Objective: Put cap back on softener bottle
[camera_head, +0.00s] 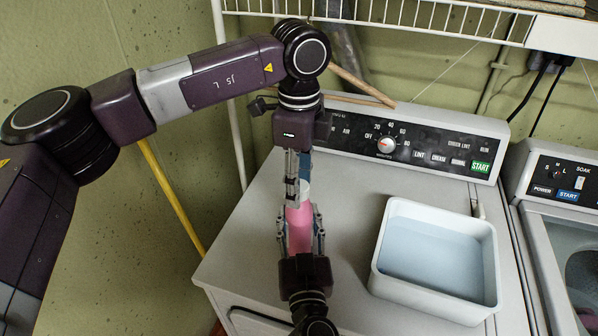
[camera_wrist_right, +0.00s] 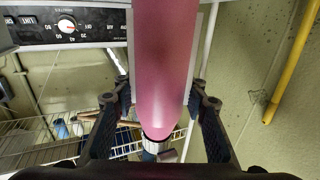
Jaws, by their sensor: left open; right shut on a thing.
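The pink softener bottle (camera_head: 300,228) stands at the left part of the dryer top in the head view. It fills the upper middle of the right wrist view (camera_wrist_right: 165,60). My right gripper (camera_head: 301,218) is shut on the bottle, one finger on each side; its fingers also show in the wrist view (camera_wrist_right: 158,105). My left gripper (camera_head: 297,192) points down over the bottle's top and is open.
A pale tub (camera_head: 437,308) stands on the dryer top (camera_head: 245,248) to the right of the bottle. The dryer's control panel (camera_head: 415,145) rises behind. A washer (camera_head: 540,225) stands at the right.

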